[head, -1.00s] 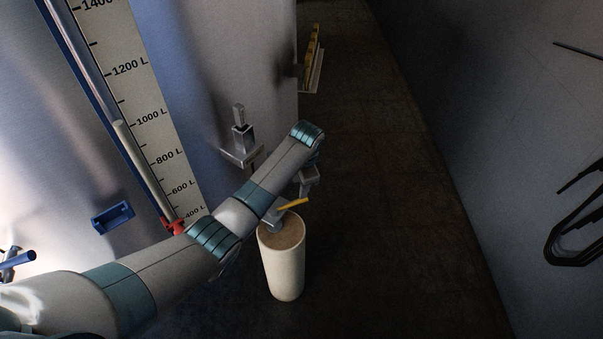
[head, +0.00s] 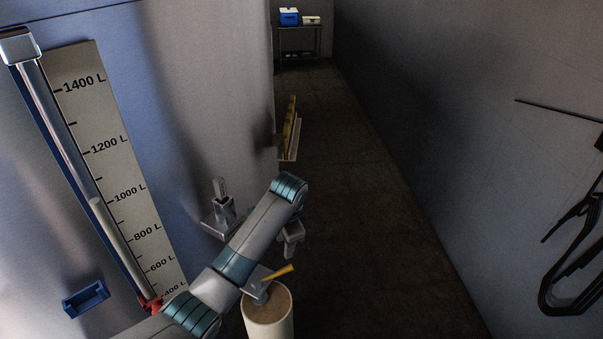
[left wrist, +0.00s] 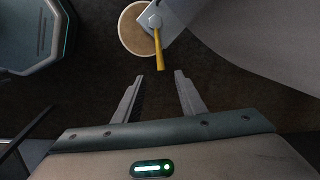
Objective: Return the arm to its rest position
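My left arm comes in from the lower left in the head view and reaches up past the tank. My left gripper (head: 291,244) hangs at its end, beside the tank's right edge. In the left wrist view my left gripper (left wrist: 156,97) has its two fingers apart with nothing between them. Ahead of the fingers is a yellow handle (left wrist: 158,48), apart from them. It joins a grey fitting above a cream cylinder with a brown top (head: 268,306). My right gripper is not in view.
The tank (head: 190,90) with its litre scale (head: 118,150) stands on the left. A metal bracket (head: 222,215) and a small shelf (head: 289,140) stick out from it. A dark aisle floor (head: 370,200) runs to a far table (head: 299,29). Black hooks (head: 575,255) hang on the right wall.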

